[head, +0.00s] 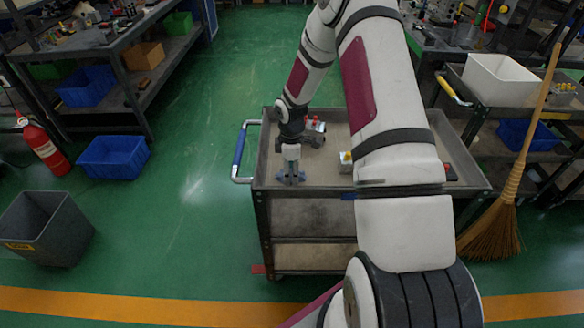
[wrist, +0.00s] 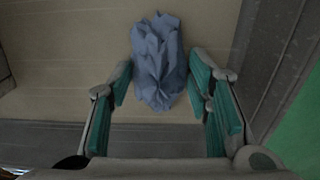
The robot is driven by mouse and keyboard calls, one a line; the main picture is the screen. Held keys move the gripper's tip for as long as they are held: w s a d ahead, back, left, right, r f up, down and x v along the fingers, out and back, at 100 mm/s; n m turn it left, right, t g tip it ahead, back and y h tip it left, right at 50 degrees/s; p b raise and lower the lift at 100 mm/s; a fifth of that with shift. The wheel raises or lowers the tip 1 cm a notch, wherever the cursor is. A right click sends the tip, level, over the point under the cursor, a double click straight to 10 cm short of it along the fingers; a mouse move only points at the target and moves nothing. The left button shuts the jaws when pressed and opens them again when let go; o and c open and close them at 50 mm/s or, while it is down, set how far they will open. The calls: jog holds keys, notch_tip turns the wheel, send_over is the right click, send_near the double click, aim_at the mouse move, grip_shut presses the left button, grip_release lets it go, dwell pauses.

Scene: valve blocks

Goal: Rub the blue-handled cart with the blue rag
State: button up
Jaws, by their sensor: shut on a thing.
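The blue-handled cart (head: 261,165) stands in the middle of the head view, with its blue handle (head: 238,150) on its left side. My gripper (head: 291,168) is over the left front part of the cart's top tray, pointing down. It is shut on the crumpled blue rag (head: 290,179). In the wrist view the rag (wrist: 158,62) bunches up between and beyond the teal finger pads, over the beige tray floor (wrist: 70,65). The rag is at or just above the tray floor; I cannot tell whether it touches.
A block with red knobs (head: 316,126) and a pale block with a yellow top (head: 346,158) sit on the tray; my arm hides part of it. A yellow-handled cart (head: 466,90) and a broom (head: 500,220) are at right.

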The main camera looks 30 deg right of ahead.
aim_at(291, 181)
jog(key=shift+s+a+f+p, duration=0.1)
jog(key=shift+s+a+p, duration=0.4)
jog(key=shift+s, duration=0.4)
jog(key=shift+s+a+f+p, duration=0.1)
jog(key=shift+s+a+p, duration=0.3)
jog(key=shift+s+a, duration=0.35)
jog(key=shift+s+d, duration=0.1)
jog(key=shift+r, duration=0.15)
jog(key=shift+r+p, duration=1.3)
jog(key=shift+r, duration=1.7)
jog(key=shift+d+r, duration=0.1)
jog(key=shift+r+p, duration=0.6)
jog(key=shift+r, duration=0.8)
jog(key=shift+w, duration=0.2)
